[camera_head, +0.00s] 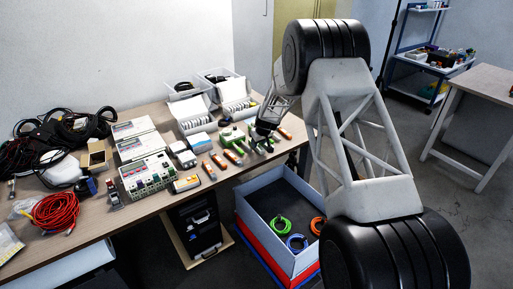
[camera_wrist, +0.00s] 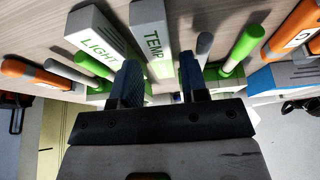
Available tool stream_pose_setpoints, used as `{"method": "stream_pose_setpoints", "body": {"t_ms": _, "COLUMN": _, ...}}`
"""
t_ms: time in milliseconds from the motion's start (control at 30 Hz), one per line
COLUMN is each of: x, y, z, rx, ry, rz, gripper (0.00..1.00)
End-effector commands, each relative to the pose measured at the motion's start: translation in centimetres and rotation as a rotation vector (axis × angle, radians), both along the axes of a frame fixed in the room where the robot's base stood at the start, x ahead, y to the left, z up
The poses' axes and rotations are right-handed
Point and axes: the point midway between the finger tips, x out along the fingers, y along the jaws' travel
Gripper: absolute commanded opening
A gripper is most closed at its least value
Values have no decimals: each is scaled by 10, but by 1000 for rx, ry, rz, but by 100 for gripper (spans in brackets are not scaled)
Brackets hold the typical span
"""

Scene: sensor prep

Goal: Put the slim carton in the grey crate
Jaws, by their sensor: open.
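My gripper (camera_head: 262,138) is over the right end of the table, open; its dark fingers (camera_wrist: 160,78) show in the wrist view. A slim white box marked TEMP (camera_wrist: 153,35), with a green lower end, lies between and beyond the fingertips; I cannot tell whether they touch it. A similar box marked LIGHT (camera_wrist: 97,38) lies left of it. I cannot tell which of these, if either, is the slim carton.
Orange and green-handled tools (camera_wrist: 242,48) lie close around the fingers. The table (camera_head: 93,213) also holds white bins (camera_head: 193,117), a module with sockets (camera_head: 148,177), a red cable coil (camera_head: 62,211) and black cables (camera_head: 75,130). My arm hides part of the crate's right side.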

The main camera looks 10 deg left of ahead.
Motion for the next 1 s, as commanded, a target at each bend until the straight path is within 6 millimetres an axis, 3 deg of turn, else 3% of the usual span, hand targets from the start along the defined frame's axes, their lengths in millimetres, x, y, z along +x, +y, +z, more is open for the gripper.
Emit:
{"method": "stream_pose_setpoints", "body": {"t_ms": 300, "x": 6, "y": 6, "z": -20, "rx": 0, "ry": -1, "rz": 0, "gripper": 40}}
{"method": "stream_pose_setpoints", "body": {"t_ms": 867, "x": 7, "y": 6, "z": -21, "rx": 0, "ry": -1, "rz": 0, "gripper": 40}}
{"method": "stream_pose_setpoints", "body": {"t_ms": 1000, "x": 7, "y": 6, "z": -21, "rx": 0, "ry": -1, "rz": 0, "gripper": 24}}
